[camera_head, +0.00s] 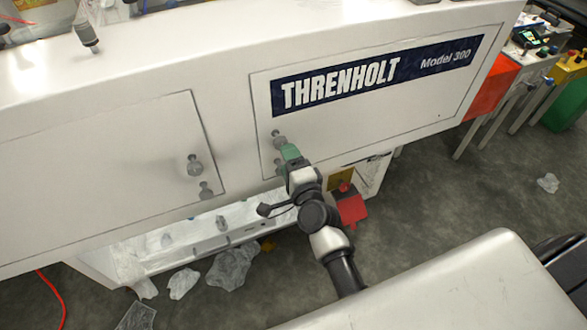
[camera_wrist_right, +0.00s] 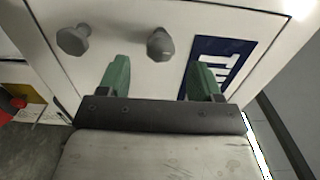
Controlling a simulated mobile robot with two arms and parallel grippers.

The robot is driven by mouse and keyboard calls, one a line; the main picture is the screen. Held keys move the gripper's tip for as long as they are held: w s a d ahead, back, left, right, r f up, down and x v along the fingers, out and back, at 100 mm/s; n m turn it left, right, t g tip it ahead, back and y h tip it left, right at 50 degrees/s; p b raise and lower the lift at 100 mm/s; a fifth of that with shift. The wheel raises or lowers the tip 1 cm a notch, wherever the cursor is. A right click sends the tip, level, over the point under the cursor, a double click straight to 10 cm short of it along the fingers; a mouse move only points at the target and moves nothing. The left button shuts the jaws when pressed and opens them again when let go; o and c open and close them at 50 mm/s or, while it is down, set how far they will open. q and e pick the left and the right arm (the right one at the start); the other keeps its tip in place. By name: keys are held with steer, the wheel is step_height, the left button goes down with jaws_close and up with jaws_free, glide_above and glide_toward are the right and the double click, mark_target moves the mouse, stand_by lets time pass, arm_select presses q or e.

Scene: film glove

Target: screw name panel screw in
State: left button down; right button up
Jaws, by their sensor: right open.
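The white name panel (camera_head: 400,108) carries a dark blue THRENHOLT label (camera_head: 375,76). Two grey screws sit at its left edge: the upper screw (camera_head: 279,138) and a lower screw (camera_head: 278,165), partly hidden by my right gripper (camera_head: 290,152). In the right wrist view the screw nearer the label (camera_wrist_right: 160,44) stands out from the panel, ahead of and between the green fingertips (camera_wrist_right: 159,70). The other screw (camera_wrist_right: 73,39) is left of the fingers. My right gripper is open and empty. My left gripper is out of view.
A second panel (camera_head: 130,160) on the left has two screws (camera_head: 194,165). Below the machine are a red box (camera_head: 350,207) and crumpled plastic (camera_head: 233,265). A white surface (camera_head: 440,290) fills the lower right. A bench with instruments (camera_head: 530,55) stands at the far right.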

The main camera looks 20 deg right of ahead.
steer(key=shift+s, duration=1.5)
steer(key=shift+f, duration=0.1)
steer(key=s+a+f+n+g, duration=0.1)
steer(key=s+f+n+g, duration=0.3)
steer(key=f, duration=0.6)
steer(key=s+f+n+g+y, duration=0.15)
steer(key=s+f+n, duration=0.35)
steer(key=f, duration=0.6)
steer(key=s+a+f+n+g, duration=0.15)
steer(key=s+f+g, duration=0.35)
steer(key=f, duration=0.5)
steer(key=s+d+f+n+g, duration=0.2)
steer(key=s+f, duration=0.3)
steer(key=s, duration=0.4)
steer(key=s+d+f+n+g+h, duration=0.1)
steer(key=s+d+f+n, duration=0.3)
steer(key=s, duration=0.5)
steer(key=s+d+f+n+g+h, duration=0.1)
steer(key=s+d+f+n+g, duration=0.2)
steer(key=s, duration=0.6)
step_height(320, 180, down, 3)
steer(key=shift+s+r+n, duration=0.2)
steer(key=shift+s+n, duration=0.05)
steer(key=shift+n, duration=0.1)
steer(key=shift+g, duration=0.25)
